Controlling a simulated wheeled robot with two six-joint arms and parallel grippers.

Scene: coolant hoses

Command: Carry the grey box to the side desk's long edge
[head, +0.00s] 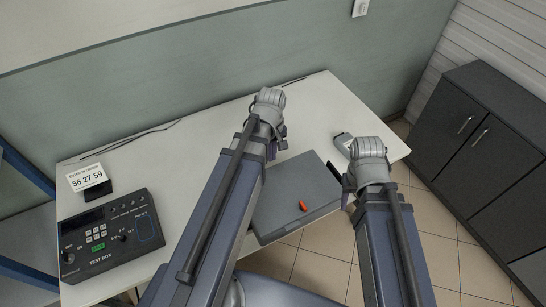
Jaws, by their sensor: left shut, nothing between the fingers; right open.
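A flat grey box (290,190) lies at the near edge of the white desk, between my two arms. A small red-orange piece (303,205) shows on its top near the front. My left gripper (279,148) is shut and empty by the box's far left corner, partly hidden by its own wrist. My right gripper (339,181) is open at the box's right side, its dark fingers close to the edge. I cannot tell whether they touch the box. My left forearm hides the box's left side.
The white desk (215,140) carries a dark test box (110,235), a number card (87,177) and a small grey device (343,141) at the right. Thin cables lie along the back. A dark cabinet (480,150) stands right, across a strip of tiled floor (440,250).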

